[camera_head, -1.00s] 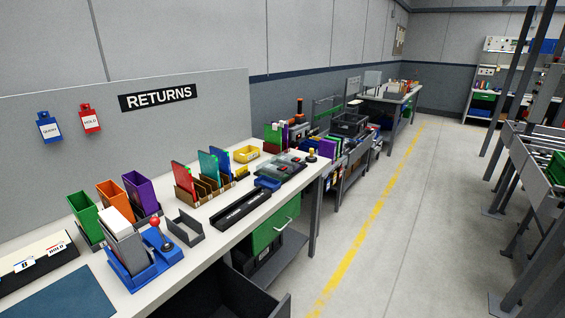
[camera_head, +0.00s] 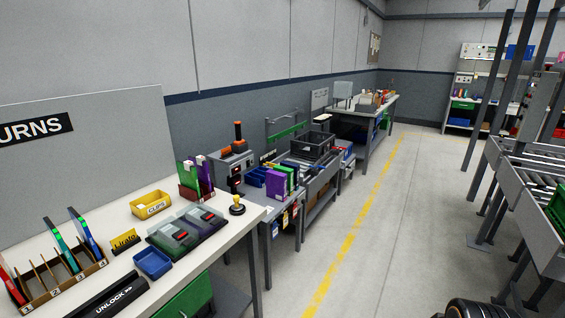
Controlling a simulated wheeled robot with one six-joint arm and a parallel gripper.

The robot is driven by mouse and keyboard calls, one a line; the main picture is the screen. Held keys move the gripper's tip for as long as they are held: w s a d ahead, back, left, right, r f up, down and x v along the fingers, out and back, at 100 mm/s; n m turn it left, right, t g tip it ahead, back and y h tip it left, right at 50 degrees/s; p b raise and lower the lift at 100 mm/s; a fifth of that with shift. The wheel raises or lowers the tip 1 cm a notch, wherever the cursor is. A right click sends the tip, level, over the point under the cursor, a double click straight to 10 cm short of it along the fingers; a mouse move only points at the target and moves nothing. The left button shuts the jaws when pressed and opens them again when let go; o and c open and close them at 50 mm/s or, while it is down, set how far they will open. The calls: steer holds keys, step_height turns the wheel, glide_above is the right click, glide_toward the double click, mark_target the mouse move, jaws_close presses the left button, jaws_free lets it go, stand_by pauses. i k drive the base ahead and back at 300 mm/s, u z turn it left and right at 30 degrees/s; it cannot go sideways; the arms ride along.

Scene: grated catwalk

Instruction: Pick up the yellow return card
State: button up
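I cannot make out a yellow return card for certain. A small yellow piece with dark lettering (camera_head: 124,242) stands on the returns bench (camera_head: 215,262), right of a slotted card rack (camera_head: 62,287); I cannot tell whether it is a card or a label. The rack has numbered slots and holds a red, a teal and a blue card, with thin dividers between. My gripper is not in view.
A yellow tray (camera_head: 151,204), a blue tray (camera_head: 153,263), a green device with grey blocks (camera_head: 187,233) and a yellow-topped knob (camera_head: 237,205) are on the bench. Lower benches continue beyond. The floor aisle (camera_head: 385,235) is clear; roller conveyors (camera_head: 530,185) stand right.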

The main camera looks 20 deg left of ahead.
mark_target(124, 238)
steer(key=u, duration=0.75)
steer(key=i, duration=1)
steer(key=u, duration=1.9)
steer(key=i, duration=1.15)
steer(key=u, duration=0.25)
